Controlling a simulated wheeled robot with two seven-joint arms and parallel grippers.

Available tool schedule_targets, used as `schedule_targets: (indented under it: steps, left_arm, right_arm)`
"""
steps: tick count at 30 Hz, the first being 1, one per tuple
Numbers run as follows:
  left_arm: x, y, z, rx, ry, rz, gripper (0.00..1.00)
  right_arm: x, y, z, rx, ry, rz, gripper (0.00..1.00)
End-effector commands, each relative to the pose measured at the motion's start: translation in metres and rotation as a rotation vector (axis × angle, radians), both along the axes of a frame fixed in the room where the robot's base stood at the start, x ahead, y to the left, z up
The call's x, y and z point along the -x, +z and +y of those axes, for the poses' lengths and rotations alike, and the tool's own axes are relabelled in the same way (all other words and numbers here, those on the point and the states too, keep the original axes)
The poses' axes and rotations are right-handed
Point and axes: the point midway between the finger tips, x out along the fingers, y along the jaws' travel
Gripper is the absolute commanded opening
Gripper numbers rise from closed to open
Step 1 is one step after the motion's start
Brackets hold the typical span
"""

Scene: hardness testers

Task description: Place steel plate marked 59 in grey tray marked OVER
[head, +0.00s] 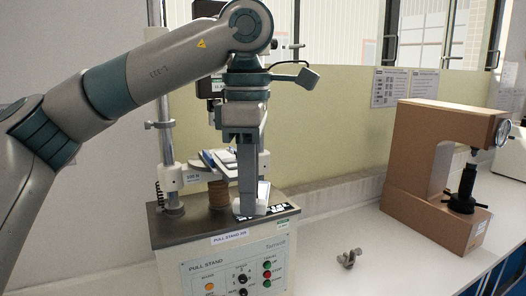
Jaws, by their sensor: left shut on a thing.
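My left gripper (252,208) reaches down from above onto the top of the pull stand. It is shut on a small pale, plate-like piece (263,190) that shows beside its fingers. The fingers hide part of this piece, and no number can be read on it, so I cannot tell whether it is the steel plate marked 59. No grey tray with the word OVER can be made out. My right gripper is not in view.
The pull stand (236,240) has posts, a blue-and-white part (222,161) close left of my gripper, and a front button panel. A brown tester (423,175) stands at right. A small metal fitting (349,258) lies on the white bench (375,250), which is otherwise mostly clear between them.

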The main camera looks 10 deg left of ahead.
Motion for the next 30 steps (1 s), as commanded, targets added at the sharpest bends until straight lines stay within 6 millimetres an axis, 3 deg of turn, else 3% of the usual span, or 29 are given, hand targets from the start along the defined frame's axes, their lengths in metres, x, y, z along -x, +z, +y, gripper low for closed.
schedule_targets:
  steps: [3, 18, 22, 30]
  left_arm:
    - [0.009, -0.051, 0.017, 0.000, -0.213, 0.008, 0.00]
    - [0.043, -0.240, 0.078, 0.002, -1.103, 0.007, 0.00]
    - [0.049, -0.278, 0.091, 0.001, -1.288, 0.006, 0.00]
    - [0.056, -0.324, 0.105, 0.001, -1.513, 0.002, 0.00]
  right_arm:
    - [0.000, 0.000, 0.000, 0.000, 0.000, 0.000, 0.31]
    - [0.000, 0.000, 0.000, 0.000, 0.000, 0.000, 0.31]
    - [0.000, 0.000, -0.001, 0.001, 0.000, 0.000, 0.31]
    - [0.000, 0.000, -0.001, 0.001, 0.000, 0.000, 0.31]
